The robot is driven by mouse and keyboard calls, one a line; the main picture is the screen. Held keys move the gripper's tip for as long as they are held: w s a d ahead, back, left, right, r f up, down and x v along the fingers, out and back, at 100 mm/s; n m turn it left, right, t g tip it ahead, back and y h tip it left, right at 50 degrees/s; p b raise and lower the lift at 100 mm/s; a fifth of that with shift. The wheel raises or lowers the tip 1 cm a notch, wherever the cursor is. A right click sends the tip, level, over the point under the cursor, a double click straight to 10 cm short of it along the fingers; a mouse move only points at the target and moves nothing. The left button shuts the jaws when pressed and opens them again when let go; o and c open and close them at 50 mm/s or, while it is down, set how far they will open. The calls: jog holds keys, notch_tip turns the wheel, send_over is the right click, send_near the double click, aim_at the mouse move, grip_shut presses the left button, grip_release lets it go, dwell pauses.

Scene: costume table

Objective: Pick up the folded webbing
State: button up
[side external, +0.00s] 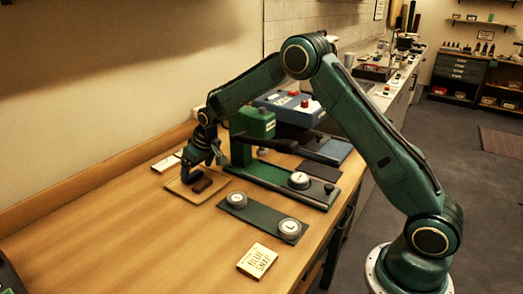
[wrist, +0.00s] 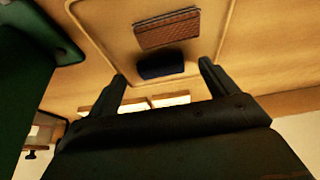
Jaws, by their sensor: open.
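A small brown block with a woven-looking face, which looks like the folded webbing (wrist: 167,28), lies on a shallow tan tray (wrist: 96,38). It shows as a dark brown piece (side external: 203,185) in the side view, on the tray (side external: 182,191). A dark navy block (wrist: 160,64) lies right beside it in the wrist view. My gripper (side external: 206,158) is above the tray, pointing down. In the wrist view my gripper (wrist: 162,70) has its two fingers apart, with the navy block between and beyond the tips. The brown block is farther up the picture. Nothing is held.
White cards (side external: 166,162) lie behind the tray by the wall. A green press (side external: 253,125) with a long base stands close to the right of my gripper. A dark strip with two round dials (side external: 263,215) and a yellow card (side external: 257,261) lie nearer.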

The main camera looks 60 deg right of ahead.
jog(key=shift+x, duration=1.1)
jog(key=c, duration=1.1)
jog(key=shift+o, duration=0.2)
jog(key=shift+r, duration=0.15)
notch_tip(320, 180, up, 20)
